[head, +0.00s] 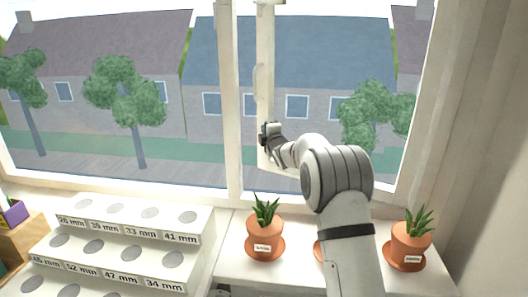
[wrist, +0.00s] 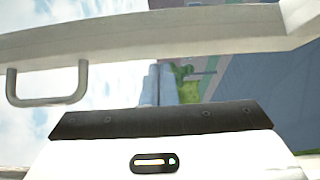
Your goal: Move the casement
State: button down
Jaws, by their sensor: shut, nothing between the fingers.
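The casement (head: 266,40) is a pale framed sash in the right window opening. Its left stile stands apart from the fixed mullion, with outdoor scenery showing in the gap, so it is ajar. A pale pull handle (head: 258,78) is on that stile. In the wrist view the casement's frame (wrist: 190,32) crosses the top, with the bow-shaped handle (wrist: 47,101) at left. My gripper (head: 268,132) is shut and empty, by the lower part of the stile, below the handle. Whether it touches the stile is unclear. My arm hides part of the bottom rail.
Potted plants in terracotta pots stand on the sill: one left of my arm (head: 265,233), one at right (head: 410,243). A saucer between them is mostly hidden by my arm. A white stepped rack (head: 110,240) with labelled round holes fills the lower left. The fixed mullion (head: 230,100) stands left of my gripper.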

jog(key=s+d+f+m+g+h+p, duration=0.1)
jog(key=s+m+g, duration=0.4)
jog(key=s, duration=1.5)
jog(key=s+d+f+m+g+h+p, duration=0.1)
jog(key=s+d+m+g, duration=0.4)
jog(key=s, duration=1.4)
jog(key=s+d+f+m+g+h+p, duration=0.1)
jog(key=s+d+f+m+g, duration=0.3)
jog(key=s+m, duration=0.7)
jog(key=s+f+h, duration=0.1)
jog(key=s, duration=0.8)
jog(key=shift+s+g+h, duration=0.3)
jog(key=shift+s+g, duration=0.05)
jog(key=shift+g, duration=0.05)
jog(key=c, duration=2.2)
grip_release()
